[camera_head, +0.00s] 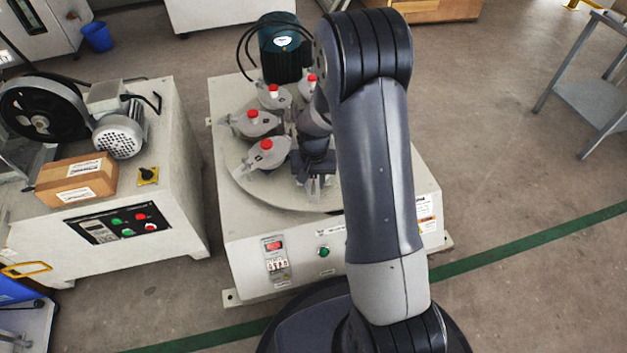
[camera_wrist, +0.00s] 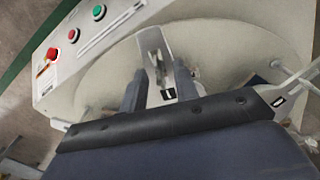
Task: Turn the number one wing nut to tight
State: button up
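The testing machine (camera_head: 330,235) has a pale round disc (camera_head: 250,190) carrying several grey clamp units with red caps. My gripper (camera_head: 316,186) points down over the front part of the disc. In the wrist view my gripper (camera_wrist: 160,84) has its two dark fingers apart, one on each side of a slotted grey metal piece (camera_wrist: 151,45). A small metal part (camera_wrist: 160,69), possibly a wing nut, shows between the fingers. I cannot tell whether they touch it. No number is readable on any nut, and my arm hides the right side of the disc.
Red-capped clamp units (camera_head: 267,145) stand close on the left of my gripper. A teal motor (camera_head: 281,50) is behind the disc. A control panel (camera_wrist: 72,40) with red and green buttons is on the machine's front. Another machine (camera_head: 165,190) with a cardboard box (camera_head: 77,180) stands left.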

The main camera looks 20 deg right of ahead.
jog(key=shift+c, duration=0.6)
grip_shut()
jog(key=shift+m, duration=0.3)
jog(key=m+p, duration=0.1)
jog(key=m, duration=0.1)
jog(key=shift+r+m, duration=0.1)
jog(key=shift+m, duration=0.3)
jog(key=m+p, duration=0.1)
jog(key=m, duration=0.2)
jog(key=shift+m, duration=0.3)
jog(key=m+p, duration=0.1)
jog(key=m, duration=0.4)
jog(key=shift+p, duration=0.35)
jog(key=m, duration=0.5)
jog(key=shift+m+p, duration=0.35)
jog(key=shift+m, duration=0.05)
